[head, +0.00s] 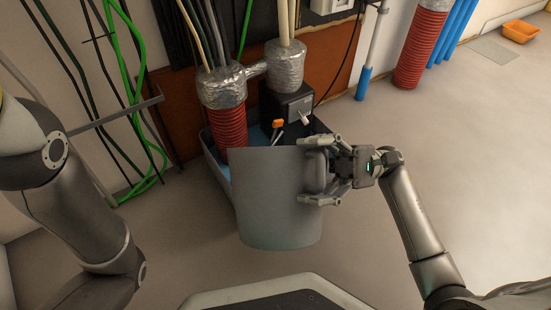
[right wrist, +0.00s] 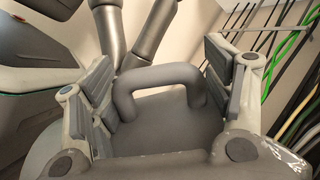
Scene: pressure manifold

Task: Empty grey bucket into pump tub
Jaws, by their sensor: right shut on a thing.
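The grey bucket (head: 275,205) is in the middle of the head view, in front of the pump tub. My right gripper (head: 322,174) is shut on its handle at the bucket's right side. In the right wrist view the handle (right wrist: 172,74) arches between the two fingers (right wrist: 165,95). The bucket's open mouth and contents are hidden; it seems tilted away from me, over the tub's near edge. The dark blue pump tub (head: 213,160) stands behind it, partly covered by it. My left arm shows at the left, but its gripper is outside the frame.
A black pump box (head: 287,103) with an orange lever (head: 278,123) stands at the tub. A red ribbed pipe (head: 224,128) rises from the tub. Green and black cables (head: 135,100) hang left. An orange tray (head: 520,31) lies far right.

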